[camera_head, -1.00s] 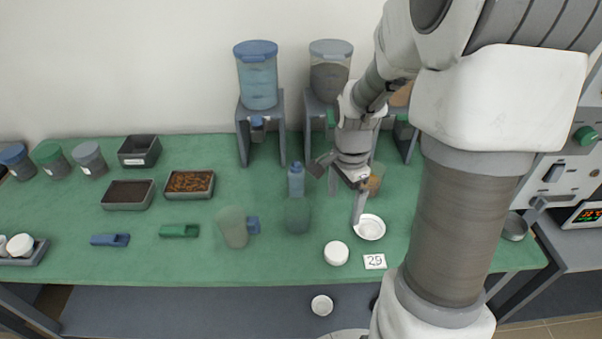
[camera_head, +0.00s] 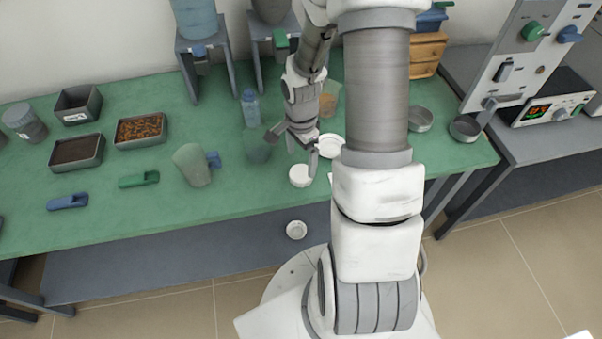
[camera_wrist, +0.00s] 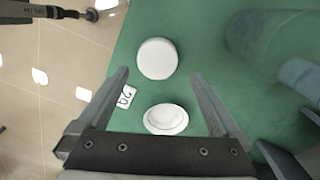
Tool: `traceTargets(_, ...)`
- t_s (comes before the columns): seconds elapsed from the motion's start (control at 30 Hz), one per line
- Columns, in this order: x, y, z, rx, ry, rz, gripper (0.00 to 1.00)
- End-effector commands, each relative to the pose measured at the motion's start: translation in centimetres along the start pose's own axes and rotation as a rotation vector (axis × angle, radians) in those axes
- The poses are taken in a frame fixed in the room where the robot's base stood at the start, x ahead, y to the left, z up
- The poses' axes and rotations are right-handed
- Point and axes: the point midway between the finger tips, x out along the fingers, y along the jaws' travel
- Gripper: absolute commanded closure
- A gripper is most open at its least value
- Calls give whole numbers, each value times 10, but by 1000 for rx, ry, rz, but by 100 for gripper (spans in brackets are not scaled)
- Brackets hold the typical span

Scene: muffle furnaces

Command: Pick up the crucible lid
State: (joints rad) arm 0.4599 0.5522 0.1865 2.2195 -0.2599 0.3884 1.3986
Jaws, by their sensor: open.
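A white round piece with a smooth plain top (camera_head: 301,176) sits on the green table near the front edge; it also shows in the wrist view (camera_wrist: 157,59). It looks like the lid, perhaps on a squat crucible, but I cannot tell lid from body. A shallow white dish (camera_head: 330,146) lies just beyond it, apart, and shows in the wrist view (camera_wrist: 166,119). My gripper (camera_head: 293,148) points down above the table, open and empty. In the wrist view its fingers (camera_wrist: 160,75) spread to either side, with the smooth white piece near the fingertips and the dish nearer the palm.
A number card (camera_wrist: 127,97) marked 29 lies beside the white pieces. A translucent beaker (camera_head: 193,165) with a blue handle stands left of them, and a blue bottle (camera_head: 250,108) behind. Dispensers on stands (camera_head: 195,50) rise at the back. Furnace equipment (camera_head: 530,60) stands at right.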

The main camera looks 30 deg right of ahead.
Motion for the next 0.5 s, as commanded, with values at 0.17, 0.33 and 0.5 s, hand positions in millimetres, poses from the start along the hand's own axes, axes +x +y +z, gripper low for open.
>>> traceTargets(0.17, 26, 5, 4, -1, -3, 5, 0)
traceTargets(0.33, 45, 5, 3, 0, -1, 4, 0)
traceTargets(0.5, 50, 4, 3, 0, 0, 1, 0)
